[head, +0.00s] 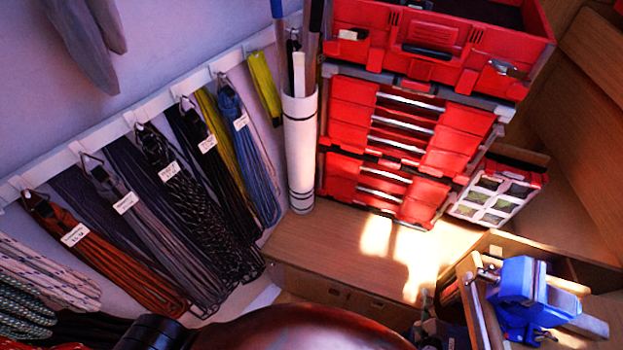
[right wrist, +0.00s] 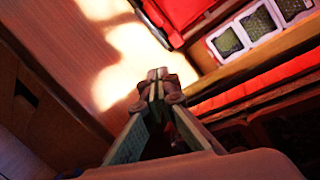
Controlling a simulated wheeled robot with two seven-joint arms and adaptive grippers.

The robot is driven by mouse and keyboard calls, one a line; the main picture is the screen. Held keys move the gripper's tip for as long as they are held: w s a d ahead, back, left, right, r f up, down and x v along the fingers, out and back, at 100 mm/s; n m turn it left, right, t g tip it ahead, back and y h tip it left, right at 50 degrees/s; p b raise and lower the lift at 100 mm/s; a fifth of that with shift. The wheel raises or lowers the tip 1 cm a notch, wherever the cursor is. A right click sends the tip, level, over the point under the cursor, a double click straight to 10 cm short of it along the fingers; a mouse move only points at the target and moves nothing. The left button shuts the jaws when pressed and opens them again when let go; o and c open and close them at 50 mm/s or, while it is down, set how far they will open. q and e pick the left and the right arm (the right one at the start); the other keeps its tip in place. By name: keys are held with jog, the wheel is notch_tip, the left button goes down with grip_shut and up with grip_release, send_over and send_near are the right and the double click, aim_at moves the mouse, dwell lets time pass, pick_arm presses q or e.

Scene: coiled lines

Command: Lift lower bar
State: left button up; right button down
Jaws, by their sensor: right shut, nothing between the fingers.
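The red toolbox stack (head: 345,130) stands at the back of the wooden bench. Several pale horizontal bars cross its drawer fronts, and the lowest bar (head: 381,194) is near the bottom of the lowest drawer unit. I cannot tell for sure which bar the task names. My right gripper (right wrist: 157,84) shows in the right wrist view with its fingertips together and nothing between them. It appears in front of the sunlit wooden surface, apart from the toolbox stack. In the head view I cannot make out its fingertips. My left gripper is not in view.
Coiled lines hang from a white wall rail (head: 145,110) on the left. A white tube (head: 300,150) stands beside the toolbox. A clear-lidded organizer (head: 493,198) leans at its right. A blue vise (head: 522,285) is at the front right. The sunlit bench top (head: 340,250) is mostly clear.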

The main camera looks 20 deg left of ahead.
pick_arm(q)
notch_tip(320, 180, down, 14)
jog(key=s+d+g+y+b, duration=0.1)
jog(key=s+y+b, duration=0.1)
jog(key=b, duration=1)
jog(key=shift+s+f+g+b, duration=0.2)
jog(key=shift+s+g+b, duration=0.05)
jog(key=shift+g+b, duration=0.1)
pick_arm(e)
jog(key=w+r+m+t+h, duration=0.1)
jog(key=w+r+m+t, duration=0.2)
jog(key=w+m, duration=0.4)
jog(key=w+r+m+t+h, duration=0.1)
jog(key=w+r+m+t, duration=0.2)
jog(key=w, duration=0.9)
notch_tip(320, 180, up, 3)
jog(key=m, duration=0.4)
jog(key=shift+w+a+r+t, duration=0.2)
jog(key=shift+w+a+t, duration=0.1)
jog(key=shift+a, duration=0.1)
